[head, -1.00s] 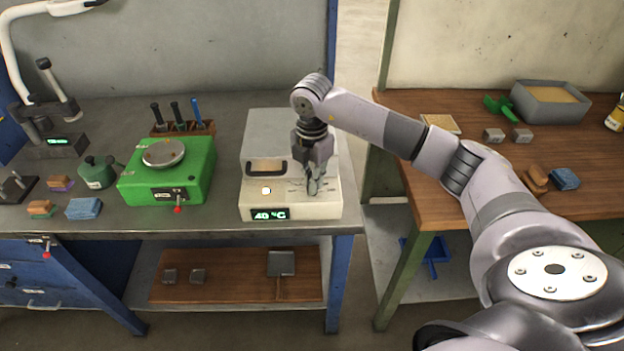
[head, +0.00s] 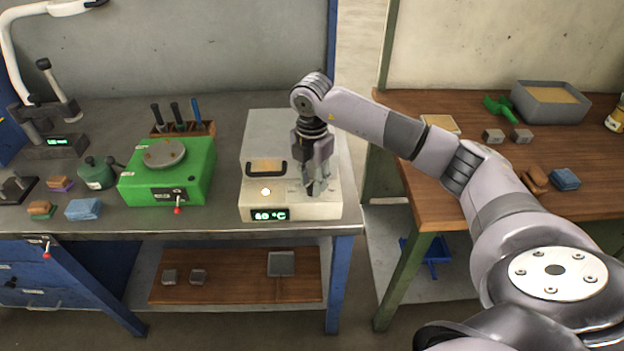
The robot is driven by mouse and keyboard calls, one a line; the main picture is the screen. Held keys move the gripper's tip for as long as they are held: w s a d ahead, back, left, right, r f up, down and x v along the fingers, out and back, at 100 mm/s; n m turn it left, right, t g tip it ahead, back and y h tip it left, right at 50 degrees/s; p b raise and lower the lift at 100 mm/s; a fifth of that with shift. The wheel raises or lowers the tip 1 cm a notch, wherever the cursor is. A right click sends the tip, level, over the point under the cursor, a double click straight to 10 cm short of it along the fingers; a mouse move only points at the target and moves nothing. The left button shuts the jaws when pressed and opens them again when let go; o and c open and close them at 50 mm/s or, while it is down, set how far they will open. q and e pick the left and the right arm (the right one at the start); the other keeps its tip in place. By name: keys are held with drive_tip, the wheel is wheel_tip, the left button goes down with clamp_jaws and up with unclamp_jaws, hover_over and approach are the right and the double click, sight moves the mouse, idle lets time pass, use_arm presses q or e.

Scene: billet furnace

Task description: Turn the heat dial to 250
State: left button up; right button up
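The billet furnace (head: 255,207) is a pale box on the grey bench, with a dark handle (head: 266,169) on its lid. Its green display (head: 269,215) reads about 60 °C, and a round white button (head: 266,191) sits above it. My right gripper (head: 315,190) points down over the right part of the furnace's front panel, where the heat dial would be. The fingers hide the dial, and I cannot tell whether they are closed on it. My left gripper is out of view.
A green machine with a round plate (head: 165,154) stands left of the furnace. Tools in a wooden rack (head: 182,128) stand behind it. A wooden table (head: 440,190) on the right holds a grey bin (head: 550,104), blocks and brushes. A gap separates the two tables.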

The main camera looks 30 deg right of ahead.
wheel_tip(320, 180, up, 12)
drive_tip(key=shift+f, duration=0.15)
idle(0.6)
